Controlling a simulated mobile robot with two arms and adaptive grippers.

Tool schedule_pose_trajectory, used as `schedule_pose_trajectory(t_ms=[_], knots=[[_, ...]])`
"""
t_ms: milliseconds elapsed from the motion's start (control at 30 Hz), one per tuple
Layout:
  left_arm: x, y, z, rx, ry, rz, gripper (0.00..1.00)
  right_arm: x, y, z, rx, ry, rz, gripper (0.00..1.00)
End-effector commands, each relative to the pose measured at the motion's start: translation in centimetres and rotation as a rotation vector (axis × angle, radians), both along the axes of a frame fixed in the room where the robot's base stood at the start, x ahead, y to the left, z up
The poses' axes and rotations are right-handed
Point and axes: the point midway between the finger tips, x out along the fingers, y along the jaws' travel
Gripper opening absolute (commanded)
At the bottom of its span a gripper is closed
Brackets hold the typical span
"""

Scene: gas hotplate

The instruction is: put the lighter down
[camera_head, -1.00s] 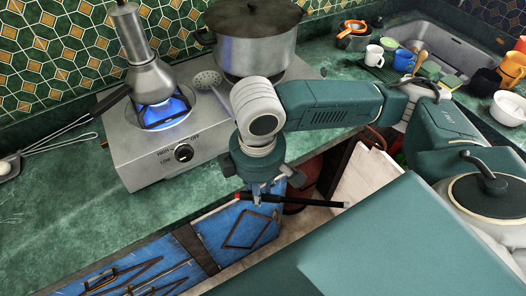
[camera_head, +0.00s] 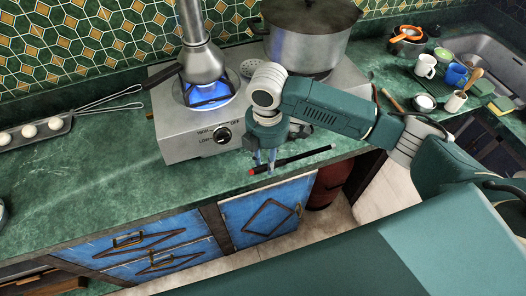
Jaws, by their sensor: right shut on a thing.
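The lighter (camera_head: 305,156) is a thin black stick with a red end, seen near the middle of the head view. My right gripper (camera_head: 264,166) is shut on it near the red end and points down. The lighter lies across the front edge area of the green counter (camera_head: 110,170); I cannot tell whether it touches the surface. My left gripper is not in view.
A tray with eggs (camera_head: 30,131) is at the left. Cups (camera_head: 426,66) stand by the sink. The counter left of the gripper is clear.

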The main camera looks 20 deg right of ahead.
Motion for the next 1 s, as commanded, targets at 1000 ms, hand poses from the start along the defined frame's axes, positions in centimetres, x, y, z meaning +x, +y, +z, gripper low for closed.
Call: schedule_pose_trajectory(t_ms=[1000], knots=[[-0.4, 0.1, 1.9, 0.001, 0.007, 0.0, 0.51, 4.2, 0.1, -3.8, 0.0, -0.001, 0.0, 0.34]])
